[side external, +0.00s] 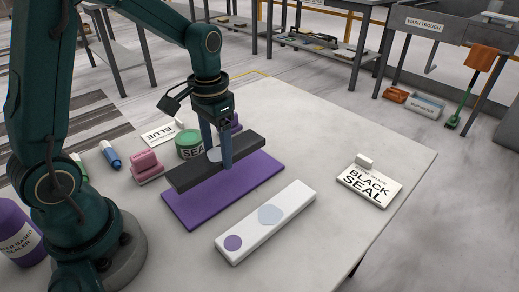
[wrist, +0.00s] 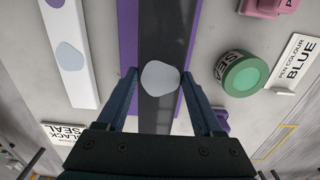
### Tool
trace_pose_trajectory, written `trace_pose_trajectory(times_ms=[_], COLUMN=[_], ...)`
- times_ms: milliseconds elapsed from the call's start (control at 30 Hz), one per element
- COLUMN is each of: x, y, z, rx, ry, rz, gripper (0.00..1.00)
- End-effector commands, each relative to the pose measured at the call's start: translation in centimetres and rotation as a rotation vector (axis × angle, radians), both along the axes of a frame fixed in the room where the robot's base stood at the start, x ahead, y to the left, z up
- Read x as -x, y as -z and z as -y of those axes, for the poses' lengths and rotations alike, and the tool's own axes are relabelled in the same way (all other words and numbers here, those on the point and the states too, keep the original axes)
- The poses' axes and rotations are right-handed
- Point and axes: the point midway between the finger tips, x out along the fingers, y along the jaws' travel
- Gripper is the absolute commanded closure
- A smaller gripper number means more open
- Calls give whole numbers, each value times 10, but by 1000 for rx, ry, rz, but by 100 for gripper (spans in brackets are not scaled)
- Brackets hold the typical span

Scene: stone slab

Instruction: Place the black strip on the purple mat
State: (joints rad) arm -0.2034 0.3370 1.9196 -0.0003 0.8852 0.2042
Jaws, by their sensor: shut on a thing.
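The long black strip (side external: 188,177) is between the fingers of my gripper (side external: 218,158), which is shut on it near its middle. A pale grey rounded patch shows on the strip's top in the wrist view, where the strip (wrist: 160,25) runs up the picture between the fingertips (wrist: 160,76). The purple mat (side external: 228,191) lies flat on the slab under the strip, roughly parallel to it. Purple mat edges (wrist: 127,40) show along both sides of the strip. The strip looks slightly raised over the mat, but I cannot tell whether they touch.
A white bar (side external: 290,207) with a purple and a pale patch lies in front of the mat. A green round tin (side external: 188,146), pink block (side external: 146,163) and BLUE card (side external: 160,135) are behind. A BLACK SEAL card (side external: 370,187) lies right. Bare slab separates it from the bar.

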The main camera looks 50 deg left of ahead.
Motion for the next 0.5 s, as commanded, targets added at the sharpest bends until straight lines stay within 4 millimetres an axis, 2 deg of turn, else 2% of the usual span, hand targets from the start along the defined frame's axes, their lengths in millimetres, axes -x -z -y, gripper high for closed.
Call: trace_pose_trajectory(times_ms=[167,400,500], x=[-5,-5,-5], y=[8,39,46], z=[9,9,8], rx=[0,1,0], ry=[0,-1,-1], rz=[0,-4,-1], gripper=[100,100,100])
